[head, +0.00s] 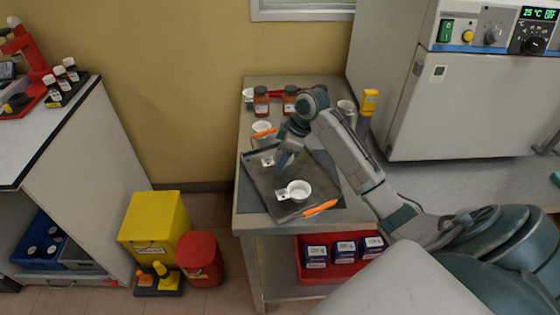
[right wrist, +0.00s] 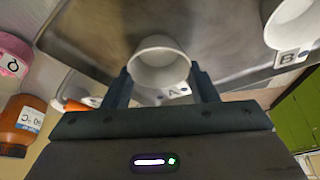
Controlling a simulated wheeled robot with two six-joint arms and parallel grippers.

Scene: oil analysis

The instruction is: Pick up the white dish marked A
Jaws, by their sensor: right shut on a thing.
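The white dish marked A (right wrist: 160,62) is a small round cup with a tag lettered A. In the right wrist view it sits between the two fingers of my right gripper (right wrist: 160,78), which is shut on it. In the head view my right gripper (head: 285,159) points down over the back part of the dark tray (head: 264,188) and hides most of this dish; a white tag (head: 267,161) shows at its left. I cannot tell whether the dish touches the tray. My left gripper is not in view.
A second white dish, marked B (head: 299,190), sits on the tray's front part, close to the right gripper. The tray has orange handles (head: 320,208). Brown bottles (head: 261,101) and a white pot (head: 262,128) stand behind. A large grey oven (head: 440,105) bounds the right.

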